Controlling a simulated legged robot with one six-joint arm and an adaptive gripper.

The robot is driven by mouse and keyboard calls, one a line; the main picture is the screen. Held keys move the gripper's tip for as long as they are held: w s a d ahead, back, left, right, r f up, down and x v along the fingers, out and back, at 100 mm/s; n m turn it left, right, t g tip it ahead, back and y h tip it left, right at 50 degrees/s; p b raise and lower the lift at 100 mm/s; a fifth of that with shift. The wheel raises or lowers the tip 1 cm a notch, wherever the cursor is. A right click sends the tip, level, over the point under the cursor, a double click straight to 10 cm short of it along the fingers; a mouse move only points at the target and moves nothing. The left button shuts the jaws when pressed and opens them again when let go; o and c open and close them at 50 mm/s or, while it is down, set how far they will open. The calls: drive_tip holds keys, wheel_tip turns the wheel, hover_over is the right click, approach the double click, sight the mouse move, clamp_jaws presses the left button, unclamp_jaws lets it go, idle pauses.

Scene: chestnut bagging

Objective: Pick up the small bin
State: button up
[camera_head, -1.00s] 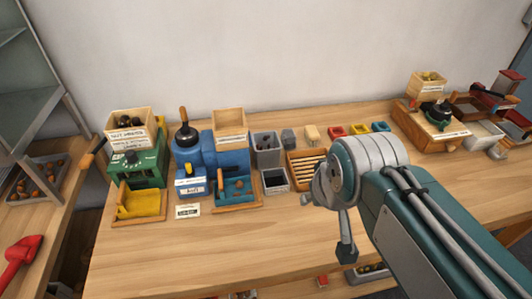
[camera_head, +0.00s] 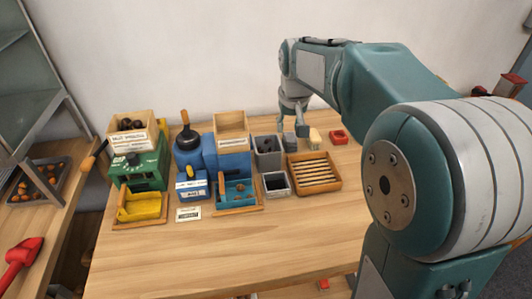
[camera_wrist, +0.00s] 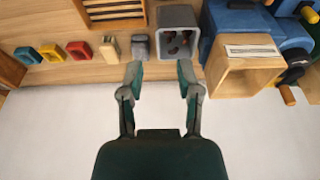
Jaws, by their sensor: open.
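A grey bin (camera_head: 268,152) with dark pieces inside stands on the table to the right of the blue machine. It also shows in the wrist view (camera_wrist: 163,18). A smaller grey bin (camera_head: 277,190) with a dark inside stands just in front of it; I cannot tell which one the task means. My gripper (camera_head: 292,130) is open and points down at the back of the table. In the wrist view my gripper (camera_wrist: 161,72) has its fingers spread, with the right fingertip near the grey bin's wall and the left one near a small grey block (camera_wrist: 140,46). Nothing is held.
A slatted wooden tray (camera_head: 315,185) lies right of the bins. A cream block (camera_head: 314,138) and a red tray (camera_head: 338,136) stand at the back. The blue machine (camera_head: 232,160) with its wooden hopper (camera_head: 231,125) is close on the left. The table front is clear.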

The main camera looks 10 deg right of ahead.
drive_tip(key=g, duration=0.1)
hover_over(268, 154)
drive_tip(key=w+d, duration=0.3)
drive_tip(key=d, duration=0.1)
wheel_tip(268, 154, down, 8)
drive_tip(key=shift+w+d+f, duration=0.15)
drive_tip(key=f, duration=0.7)
drive_tip(key=w+f, duration=0.1)
drive_tip(key=f, duration=0.2)
drive_tip(key=shift+f, duration=0.35)
clamp_jaws()
